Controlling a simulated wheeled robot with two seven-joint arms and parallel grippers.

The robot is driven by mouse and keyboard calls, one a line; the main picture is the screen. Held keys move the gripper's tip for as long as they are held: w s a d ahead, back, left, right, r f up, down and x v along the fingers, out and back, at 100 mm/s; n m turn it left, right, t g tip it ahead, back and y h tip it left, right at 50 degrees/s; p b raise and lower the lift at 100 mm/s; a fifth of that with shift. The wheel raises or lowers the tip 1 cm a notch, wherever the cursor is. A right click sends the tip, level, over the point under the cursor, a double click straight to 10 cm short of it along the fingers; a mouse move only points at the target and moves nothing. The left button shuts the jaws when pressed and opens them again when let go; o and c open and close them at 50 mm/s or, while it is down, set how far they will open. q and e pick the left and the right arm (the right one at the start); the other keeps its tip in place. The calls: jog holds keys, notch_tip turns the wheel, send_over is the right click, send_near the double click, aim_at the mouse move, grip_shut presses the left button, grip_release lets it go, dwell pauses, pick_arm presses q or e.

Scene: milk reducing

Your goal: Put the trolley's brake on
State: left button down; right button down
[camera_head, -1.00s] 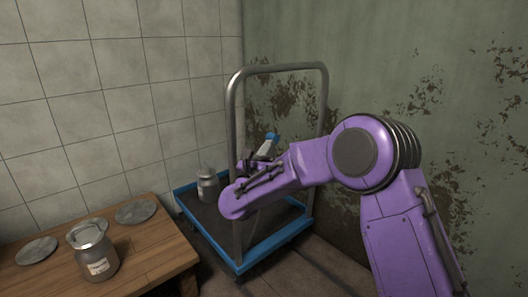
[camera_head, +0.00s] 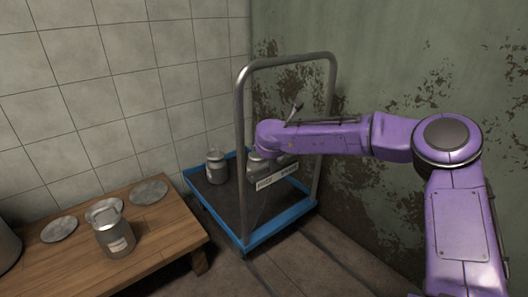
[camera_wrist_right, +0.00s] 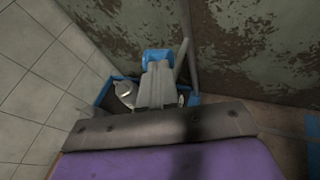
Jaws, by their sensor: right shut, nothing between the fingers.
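The trolley has a blue-rimmed dark deck (camera_head: 264,236) and an upright grey metal hoop handle (camera_head: 285,61). It stands in the corner, and part of its deck and handle also shows in the right wrist view (camera_wrist_right: 104,92). My right arm reaches across the handle from the right in the head view, with its wrist over the deck. My right gripper (camera_wrist_right: 157,62) is shut and empty, with grey fingers and a blue end, above the trolley in the wrist view. Its fingertips are not clear in the head view. I cannot make out the brake. My left gripper is not in view.
A grey milk can (camera_head: 216,168) stands on the deck. A wooden table (camera_head: 165,240) at left holds an open can (camera_head: 113,232) and flat lids (camera_head: 149,193). Tiled and peeling green walls close off the back. Floor is free right of the trolley.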

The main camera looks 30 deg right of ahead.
jog(key=shift+d, duration=0.2)
dwell(0.4)
jog(key=shift+a, duration=0.1)
jog(key=p+v, duration=0.1)
jog(key=v, duration=1.3)
jog(key=shift+f+p, duration=0.15)
jog(key=shift+p, duration=0.15)
jog(key=shift+a, duration=0.1)
